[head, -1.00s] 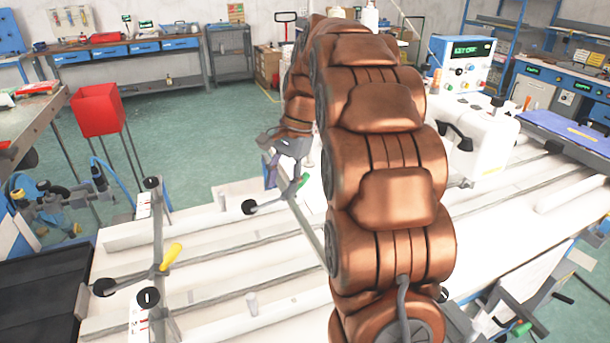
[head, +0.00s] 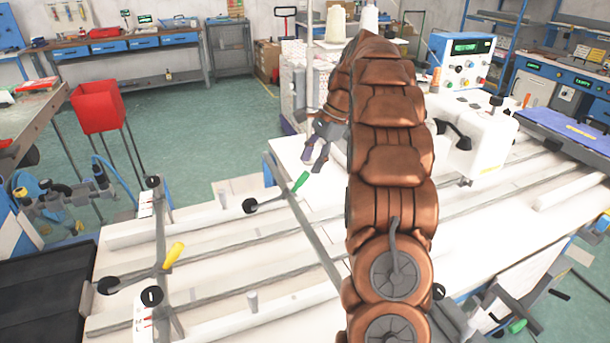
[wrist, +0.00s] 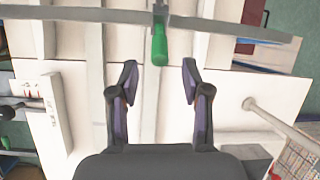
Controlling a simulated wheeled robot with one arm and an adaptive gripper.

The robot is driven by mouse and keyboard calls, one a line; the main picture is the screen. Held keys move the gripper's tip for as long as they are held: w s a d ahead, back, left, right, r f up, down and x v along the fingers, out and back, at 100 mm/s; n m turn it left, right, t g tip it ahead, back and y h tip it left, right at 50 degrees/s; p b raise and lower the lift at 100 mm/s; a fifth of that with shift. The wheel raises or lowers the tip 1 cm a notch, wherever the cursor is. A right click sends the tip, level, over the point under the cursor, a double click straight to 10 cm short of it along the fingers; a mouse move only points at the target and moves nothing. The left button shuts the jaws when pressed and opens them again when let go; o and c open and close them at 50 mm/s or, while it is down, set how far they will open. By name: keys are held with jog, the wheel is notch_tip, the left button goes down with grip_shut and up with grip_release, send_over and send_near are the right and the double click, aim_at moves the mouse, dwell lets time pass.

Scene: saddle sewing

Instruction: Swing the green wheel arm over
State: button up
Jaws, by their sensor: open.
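The green handle (head: 301,182) of the wheel arm sits on a grey bar near the far edge of the white table. A black wheel (head: 249,206) is at the arm's left end. My gripper (head: 309,157) is open and empty, above and just beyond the green handle in the head view. In the wrist view, the green handle (wrist: 159,46) shows just ahead of the gap between my open fingers (wrist: 160,68). The grey bar crosses the top of that view. No contact with the handle is visible.
A second arm with a yellow handle (head: 174,255) and black wheels lies to the left on the white table (head: 225,232). A white sewing machine (head: 482,142) stands at the right. White thread cones (head: 336,24) stand at the back.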

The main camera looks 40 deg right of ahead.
aim_at(307, 172)
jog(key=shift+p+x, duration=0.65)
jog(key=shift+x, duration=2.15)
grip_shut()
